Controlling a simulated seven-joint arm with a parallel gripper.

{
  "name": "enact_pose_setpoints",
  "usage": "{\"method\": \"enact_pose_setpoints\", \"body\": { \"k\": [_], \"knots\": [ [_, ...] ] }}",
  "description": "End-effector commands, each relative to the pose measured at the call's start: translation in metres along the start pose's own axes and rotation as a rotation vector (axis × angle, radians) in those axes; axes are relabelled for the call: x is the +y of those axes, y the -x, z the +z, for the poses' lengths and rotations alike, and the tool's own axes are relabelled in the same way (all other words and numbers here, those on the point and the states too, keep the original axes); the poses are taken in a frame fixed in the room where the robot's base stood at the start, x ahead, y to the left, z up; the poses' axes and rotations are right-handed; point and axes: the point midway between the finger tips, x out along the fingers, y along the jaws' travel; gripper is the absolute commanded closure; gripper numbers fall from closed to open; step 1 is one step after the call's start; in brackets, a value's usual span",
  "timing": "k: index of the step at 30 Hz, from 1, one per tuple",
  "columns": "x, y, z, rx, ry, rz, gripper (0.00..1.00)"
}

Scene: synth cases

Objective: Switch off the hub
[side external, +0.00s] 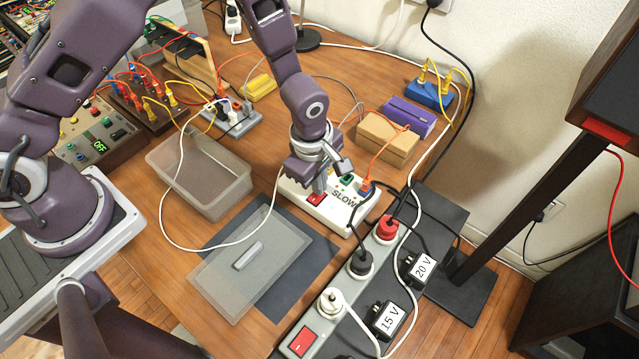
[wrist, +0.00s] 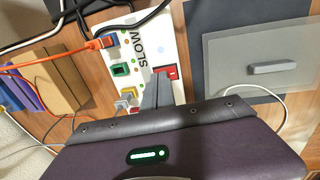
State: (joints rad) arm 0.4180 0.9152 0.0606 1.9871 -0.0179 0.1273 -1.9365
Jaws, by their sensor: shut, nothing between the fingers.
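A white hub (side external: 342,214) with the word SLOW on it sits on the wooden table, and it also shows in the wrist view (wrist: 141,27). It has a red rocker switch (side external: 316,199) near its front left end. In the wrist view the red switch (wrist: 172,72) is partly covered by my fingers. My gripper (side external: 319,187) is shut and empty, pointing down right at the switch; its fingertips (wrist: 160,77) overlap the switch's edge. I cannot tell whether they touch it, or which way the rocker is tipped. Cables plug into the hub, including a blue plug (wrist: 109,41).
A power strip (side external: 386,262) with its own red switch (side external: 302,341) and several plugs lies to the right. A clear bin (side external: 201,178) and its lid (side external: 238,272) on a dark mat (side external: 305,262) are left. Cardboard (side external: 387,140) and purple boxes (side external: 407,116) stand behind. Loose cables cross the table.

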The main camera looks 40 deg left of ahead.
Motion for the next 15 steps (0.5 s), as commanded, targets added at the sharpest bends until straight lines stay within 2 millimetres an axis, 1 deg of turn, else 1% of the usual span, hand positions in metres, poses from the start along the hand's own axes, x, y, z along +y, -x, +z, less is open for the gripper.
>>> {"method": "enact_pose_setpoints", "body": {
  "k": [1,4,15],
  "knots": [
    [0.0001,-0.0048,0.0000,0.000,-0.001,0.000,1.00],
    [-0.0002,-0.0106,0.0000,0.000,0.001,-0.001,1.00],
    [0.0013,-0.0132,-0.0002,0.001,0.001,-0.010,1.00]
  ]
}}
